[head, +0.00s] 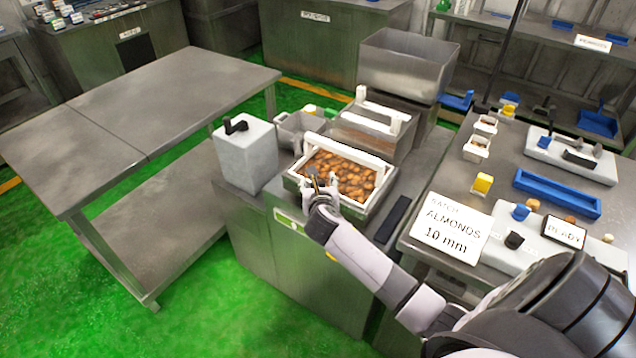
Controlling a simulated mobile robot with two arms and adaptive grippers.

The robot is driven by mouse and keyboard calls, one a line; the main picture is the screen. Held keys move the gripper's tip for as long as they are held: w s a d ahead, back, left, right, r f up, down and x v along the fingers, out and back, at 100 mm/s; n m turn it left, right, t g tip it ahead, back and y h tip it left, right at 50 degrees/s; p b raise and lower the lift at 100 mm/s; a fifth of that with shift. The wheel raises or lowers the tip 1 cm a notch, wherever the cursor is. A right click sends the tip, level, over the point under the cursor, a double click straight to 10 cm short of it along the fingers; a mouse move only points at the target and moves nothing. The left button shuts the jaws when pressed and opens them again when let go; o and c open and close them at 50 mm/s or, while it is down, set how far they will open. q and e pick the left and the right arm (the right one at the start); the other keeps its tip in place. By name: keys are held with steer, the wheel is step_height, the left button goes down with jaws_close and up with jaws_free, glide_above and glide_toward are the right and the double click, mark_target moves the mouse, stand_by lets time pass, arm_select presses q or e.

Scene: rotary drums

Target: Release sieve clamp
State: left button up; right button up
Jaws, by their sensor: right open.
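A sieve tray (377,197) full of brown almonds (352,172) sits on top of the grey metal machine (315,270). A white bar (350,148) runs along the tray's far edge. My right gripper (321,182) is at the tray's near left edge, with its fingers open around or just in front of a small dark part there. I cannot tell whether the fingers touch it. That part may be the sieve clamp, but the gripper hides most of it. My left gripper is not in view.
A white box with a black crank (246,155) stands left of the tray. Metal bins (408,68) stand behind it. The right bench holds an "ALMONDS 10 mm" sign (452,229), a blue tray (556,194) and a "READY" panel (564,231). The left table (180,85) is bare.

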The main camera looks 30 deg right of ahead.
steer(key=shift+w+d, duration=0.1)
steer(key=shift+w, duration=0.05)
steer(key=c, duration=1.2)
